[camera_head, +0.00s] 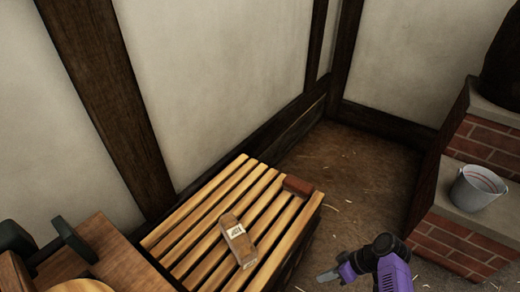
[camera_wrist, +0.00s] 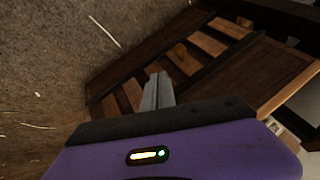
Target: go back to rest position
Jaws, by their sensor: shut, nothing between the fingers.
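My gripper (camera_head: 327,276) is at the bottom right of the head view, at the end of my purple and black arm. It is shut and empty, apart from the slatted bench and over the floor side. In the wrist view its grey fingers (camera_wrist: 157,92) are together at the middle, with nothing between them. Behind them shows slatted and panelled dark woodwork.
A slatted wooden bench (camera_head: 192,229) bears a small labelled wooden block (camera_head: 238,240) and a red-brown block (camera_head: 298,186). A metal bucket (camera_head: 474,188) stands on a brick ledge (camera_head: 445,240) at right. Straw-strewn floor (camera_head: 350,180) between them is clear. Plastered walls close the back.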

